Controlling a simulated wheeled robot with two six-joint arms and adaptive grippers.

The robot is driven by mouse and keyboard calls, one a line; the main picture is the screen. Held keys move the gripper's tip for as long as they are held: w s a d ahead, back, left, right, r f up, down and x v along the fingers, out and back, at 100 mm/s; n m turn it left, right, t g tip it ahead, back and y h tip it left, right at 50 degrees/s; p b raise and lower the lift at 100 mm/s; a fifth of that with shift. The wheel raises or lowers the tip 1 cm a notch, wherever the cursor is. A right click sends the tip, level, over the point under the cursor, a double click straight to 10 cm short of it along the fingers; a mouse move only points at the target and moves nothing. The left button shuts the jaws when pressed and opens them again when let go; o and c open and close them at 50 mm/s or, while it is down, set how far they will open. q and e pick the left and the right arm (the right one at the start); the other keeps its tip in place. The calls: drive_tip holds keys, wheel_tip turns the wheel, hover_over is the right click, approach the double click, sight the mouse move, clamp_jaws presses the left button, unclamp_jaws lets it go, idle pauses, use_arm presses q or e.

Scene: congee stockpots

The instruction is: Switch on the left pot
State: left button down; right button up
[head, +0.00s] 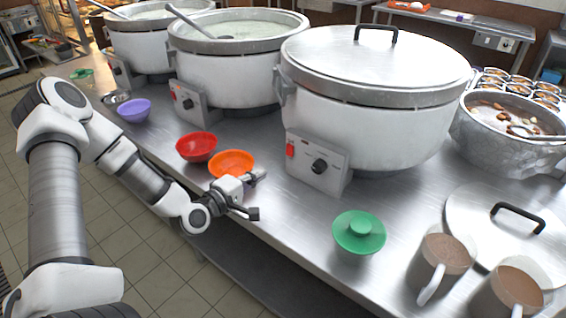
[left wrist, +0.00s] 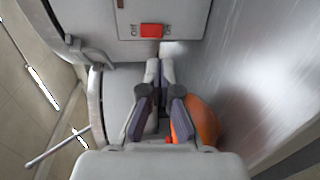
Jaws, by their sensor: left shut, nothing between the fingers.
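The left pot (head: 150,42) is a white stockpot with a metal rim, open and full of pale congee, with a ladle in it. It stands farthest back on the left; its control box (head: 119,72) faces front, and its switch is too small to read. My left gripper (head: 258,177) is shut and empty by the orange bowl at the counter's front edge, well apart from the left pot. In the left wrist view my shut fingers (left wrist: 160,70) point toward a grey control box with a red switch (left wrist: 151,30). I cannot tell which pot that box belongs to.
The middle pot (head: 235,75) is open; the right pot (head: 370,120) is lidded. Purple (head: 134,110), red (head: 197,147) and orange (head: 231,164) bowls line the front edge. A green lidded bowl (head: 359,233) and two brown mugs (head: 445,254) stand front right.

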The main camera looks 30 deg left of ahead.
sight(289, 155)
use_arm(q)
drive_tip(key=w, duration=0.3)
drive_tip(key=w+f, duration=0.1)
drive_tip(key=w, duration=0.3)
drive_tip(key=w+d, duration=0.1)
drive_tip(key=w, duration=0.2)
drive_tip(key=shift+w+f, duration=0.15)
drive_tip(key=shift+w, duration=0.1)
